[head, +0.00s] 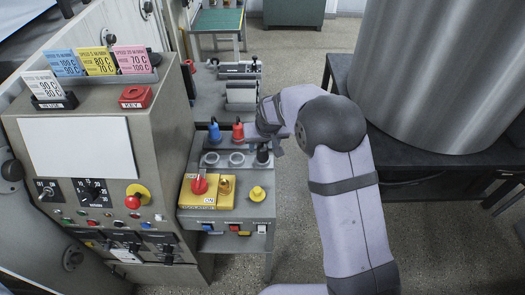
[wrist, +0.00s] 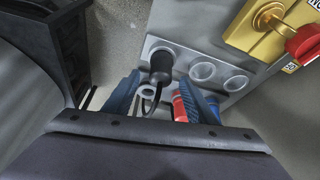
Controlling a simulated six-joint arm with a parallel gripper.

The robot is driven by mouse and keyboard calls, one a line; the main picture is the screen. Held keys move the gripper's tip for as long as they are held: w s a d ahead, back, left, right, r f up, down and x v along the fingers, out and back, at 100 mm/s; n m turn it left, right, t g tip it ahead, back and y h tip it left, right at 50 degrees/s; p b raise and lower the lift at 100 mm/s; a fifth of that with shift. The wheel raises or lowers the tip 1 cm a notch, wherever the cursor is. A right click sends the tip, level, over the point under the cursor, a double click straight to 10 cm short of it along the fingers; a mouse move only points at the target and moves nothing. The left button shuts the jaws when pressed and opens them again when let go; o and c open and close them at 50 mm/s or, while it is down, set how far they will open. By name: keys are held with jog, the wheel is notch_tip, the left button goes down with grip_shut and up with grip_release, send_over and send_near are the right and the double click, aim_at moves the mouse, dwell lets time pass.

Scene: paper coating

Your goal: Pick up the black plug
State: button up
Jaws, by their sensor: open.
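The black plug (head: 262,154) stands at the right end of a row of round sockets on the grey console top. In the wrist view the black plug (wrist: 161,67) sits at the leftmost socket, with a thin black cable curving from it. My gripper (head: 268,138) is just behind and above the plug in the head view, partly hiding it. In the wrist view my gripper (wrist: 162,88) is open, with one blue-grey finger on each side of the plug's cable end. No contact with the plug is visible.
A red plug (head: 238,131) and a blue plug (head: 214,133) stand left of my gripper. Two empty sockets (wrist: 203,72) lie beside the black plug. A yellow switch box (head: 206,191) is in front. A large metal cylinder (head: 435,70) stands at right.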

jog(key=shift+p+x, duration=0.45)
jog(key=shift+x, duration=0.95)
jog(key=c, duration=1.2)
